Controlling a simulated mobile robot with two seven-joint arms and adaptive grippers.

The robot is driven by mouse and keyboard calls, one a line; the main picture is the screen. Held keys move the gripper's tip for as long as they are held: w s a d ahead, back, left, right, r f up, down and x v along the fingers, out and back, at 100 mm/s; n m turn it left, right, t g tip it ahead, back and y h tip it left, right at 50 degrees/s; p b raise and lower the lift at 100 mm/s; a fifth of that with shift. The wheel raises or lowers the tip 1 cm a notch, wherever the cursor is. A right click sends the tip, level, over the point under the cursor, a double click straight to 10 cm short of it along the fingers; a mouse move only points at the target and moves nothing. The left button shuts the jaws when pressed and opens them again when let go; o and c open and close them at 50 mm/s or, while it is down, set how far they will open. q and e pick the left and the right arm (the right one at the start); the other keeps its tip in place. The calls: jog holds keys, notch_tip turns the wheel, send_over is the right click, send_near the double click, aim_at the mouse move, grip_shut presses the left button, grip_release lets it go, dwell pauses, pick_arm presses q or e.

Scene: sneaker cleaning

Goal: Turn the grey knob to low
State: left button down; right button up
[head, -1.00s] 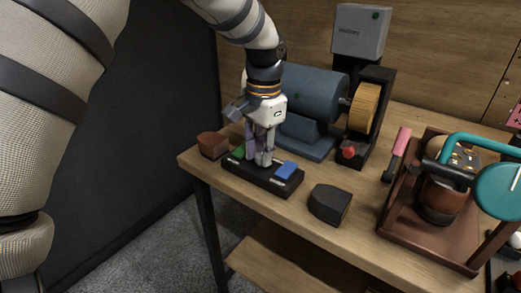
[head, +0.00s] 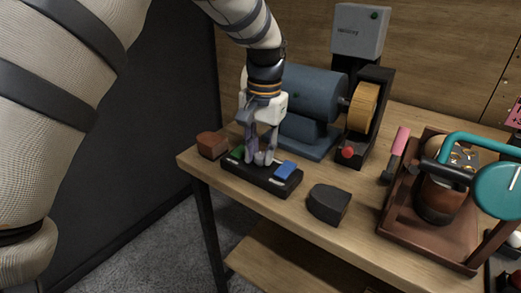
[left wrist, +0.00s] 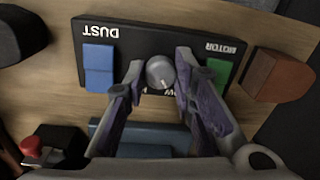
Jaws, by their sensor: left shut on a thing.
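The grey knob (left wrist: 160,72) is round, with a pale pointer mark near its lower edge in the left wrist view. It sits in the middle of a black control box (head: 260,182). The box has a blue switch (left wrist: 99,68) by the upside-down word DUST and a green switch (left wrist: 219,75) by MOTOR. My left gripper (head: 262,158) points down over the box and is shut on the knob, one finger on each side. In the left wrist view the fingers (left wrist: 160,70) partly cover lettering below the knob, so its setting cannot be fully read. My right gripper is out of view.
A brown block (head: 212,145) lies left of the box, a black block (head: 329,204) to its right. A blue motor (head: 315,94) with a tan wheel (head: 363,107) and a red knob (head: 348,152) stands behind. A brown stand (head: 400,222) is at right.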

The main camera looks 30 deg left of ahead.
aim_at(263, 157)
pick_arm(q)
jog(key=shift+f, duration=0.1)
jog(key=c, duration=1.3)
grip_release()
jog(key=shift+s, duration=0.1)
jog(key=r, duration=1.2)
jog(key=shift+d, duration=0.3)
